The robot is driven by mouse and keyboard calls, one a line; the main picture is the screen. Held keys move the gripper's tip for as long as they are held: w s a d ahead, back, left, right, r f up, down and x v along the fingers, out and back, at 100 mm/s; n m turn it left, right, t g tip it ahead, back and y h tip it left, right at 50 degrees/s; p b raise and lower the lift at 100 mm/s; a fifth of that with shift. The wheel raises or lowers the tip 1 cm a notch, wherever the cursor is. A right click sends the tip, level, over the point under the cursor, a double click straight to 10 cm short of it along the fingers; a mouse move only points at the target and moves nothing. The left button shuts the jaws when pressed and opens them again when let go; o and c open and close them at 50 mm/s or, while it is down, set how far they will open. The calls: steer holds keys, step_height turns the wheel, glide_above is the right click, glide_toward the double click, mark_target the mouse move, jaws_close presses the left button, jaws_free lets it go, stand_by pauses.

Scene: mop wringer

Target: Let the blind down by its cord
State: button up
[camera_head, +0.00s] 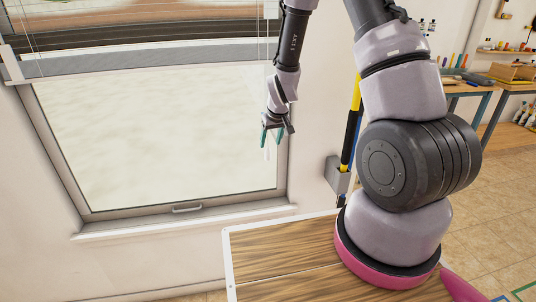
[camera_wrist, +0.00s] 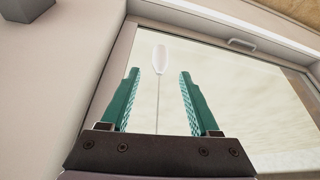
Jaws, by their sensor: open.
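The blind (camera_head: 150,56) is gathered at the top of the window in the head view, and its grey lower edge hangs over the upper glass. Its thin cord (camera_wrist: 163,112) ends in a white tassel (camera_wrist: 159,60), which also shows in the head view (camera_head: 267,153) just below my fingertips. My gripper (camera_head: 273,136) is in front of the right side of the window. It is open, and in the wrist view its two teal fingers (camera_wrist: 159,78) stand on either side of the cord, apart from it. The tassel lies beyond the fingertips.
The window frame (camera_head: 180,212) has a handle (camera_head: 187,209) at its bottom and a sill below. A grey wall holder (camera_head: 337,176) with a yellow and black pole (camera_head: 352,125) stands right of the window. Workbenches with tools are at the far right.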

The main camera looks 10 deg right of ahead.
mark_target(269, 149)
steer(key=x, duration=0.7)
steer(key=shift+w+f, duration=0.1)
steer(key=shift+f, duration=0.1)
jaws_close()
stand_by(1.1)
